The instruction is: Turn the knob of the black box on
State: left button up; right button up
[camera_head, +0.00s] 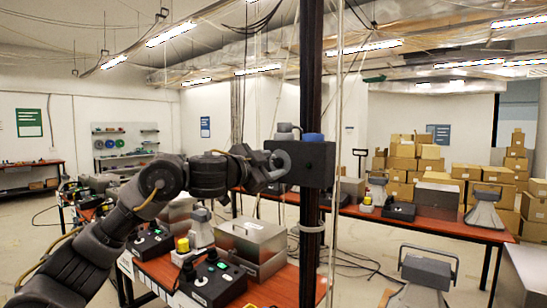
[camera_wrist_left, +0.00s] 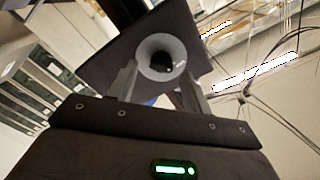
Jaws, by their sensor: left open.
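The black box (camera_head: 312,165) is fixed to a dark upright post above the tables. A grey round knob (camera_head: 281,158) shows on its left side. In the left wrist view the box (camera_wrist_left: 205,50) lies straight ahead, and its flared grey knob (camera_wrist_left: 161,56) has a dark centre. My left gripper (camera_head: 266,167) is just left of the box, facing the knob. In the left wrist view its two fingers (camera_wrist_left: 159,76) are apart, one on each side of the knob, with nothing clearly gripped. I cannot tell whether they touch it. My right gripper is not in view.
The post (camera_head: 310,60) rises through the middle. Below is a table with black control boxes (camera_head: 212,280) and a metal case (camera_head: 250,245). Another long table (camera_head: 430,222) stands behind. Cardboard boxes (camera_head: 405,160) are stacked at the back right. A blue cap (camera_head: 312,137) shows above the black box.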

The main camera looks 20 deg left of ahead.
pick_arm(q)
jog(key=shift+x, duration=0.85)
jog(key=c, duration=1)
